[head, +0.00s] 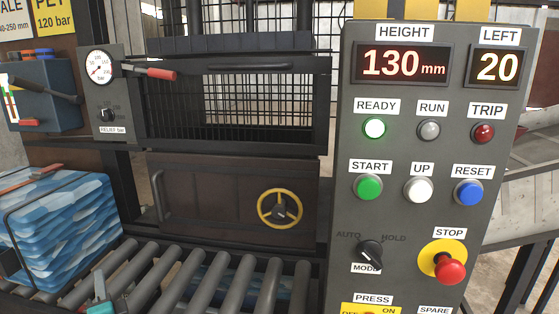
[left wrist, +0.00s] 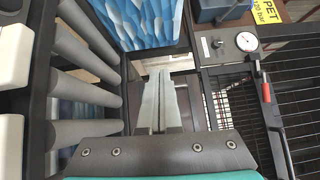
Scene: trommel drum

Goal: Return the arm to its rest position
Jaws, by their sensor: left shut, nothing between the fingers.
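My left gripper (head: 99,284) shows at the bottom left of the head view, as a small grey tip with teal behind it, in front of the roller conveyor (head: 190,272). In the left wrist view, its two pale fingers (left wrist: 160,92) lie together, shut with nothing between them. The fingers touch nothing that I can make out. My right gripper is in neither view.
A control panel (head: 402,208) with lit displays stands at the right. The press (head: 232,186) has a yellow handwheel (head: 279,209). A strapped blue bale (head: 62,230) is at the left. A gauge box (head: 103,92) has a red-handled lever (head: 160,74).

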